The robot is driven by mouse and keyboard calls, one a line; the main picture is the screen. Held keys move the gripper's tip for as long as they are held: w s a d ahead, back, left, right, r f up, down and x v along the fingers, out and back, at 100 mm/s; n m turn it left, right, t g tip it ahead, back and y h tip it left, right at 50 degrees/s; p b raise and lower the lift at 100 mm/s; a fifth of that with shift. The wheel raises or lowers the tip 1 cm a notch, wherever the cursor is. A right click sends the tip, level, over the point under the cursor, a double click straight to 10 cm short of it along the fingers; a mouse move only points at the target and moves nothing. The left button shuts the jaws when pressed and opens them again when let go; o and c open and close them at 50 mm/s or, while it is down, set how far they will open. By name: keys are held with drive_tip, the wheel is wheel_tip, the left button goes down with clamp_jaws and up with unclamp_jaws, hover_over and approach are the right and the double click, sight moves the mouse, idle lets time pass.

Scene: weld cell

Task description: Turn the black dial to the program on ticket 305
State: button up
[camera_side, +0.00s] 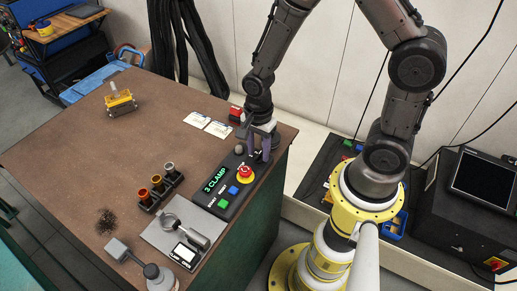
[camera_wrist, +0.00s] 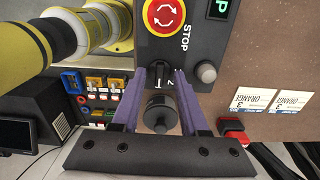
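The black dial (camera_wrist: 168,75) sits on the dark control panel (camera_side: 208,194), just past the red STOP button. In the side view my gripper (camera_side: 265,150) hides the dial. The panel's green display (camera_side: 215,180) reads "3 CLAMP". Two white tickets lie flat on the bench, the left one (camera_side: 197,119) and the right one (camera_side: 218,129). Their print is too small to read surely; "ORANGE" and "3" seem to show in the wrist view (camera_wrist: 252,100).
The red STOP button (camera_side: 245,174), blue button (camera_side: 233,190) and green button (camera_side: 224,204) are close to my gripper. A grey knob (camera_wrist: 206,73) stands beside the dial. A red block (camera_side: 236,113) is near the tickets. A rack of cups (camera_side: 158,188) stands left of the panel.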

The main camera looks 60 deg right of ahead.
wheel_tip(320, 180, up, 14)
idle(0.6)
drive_tip(key=shift+f, duration=0.1)
wheel_tip(320, 180, up, 6)
drive_tip(key=t, duration=0.2)
hover_over(258, 154)
drive_tip(key=s, duration=0.1)
drive_tip(key=s+r+n+t, duration=0.2)
drive_tip(key=s+r+n, duration=0.2)
drive_tip(key=s+d+n+t, duration=0.1)
drive_tip(key=s+n, duration=0.6)
drive_tip(key=n, duration=0.7)
drive_tip(key=shift+s+r+t, duration=0.3)
drive_tip(key=shift+s, duration=0.1)
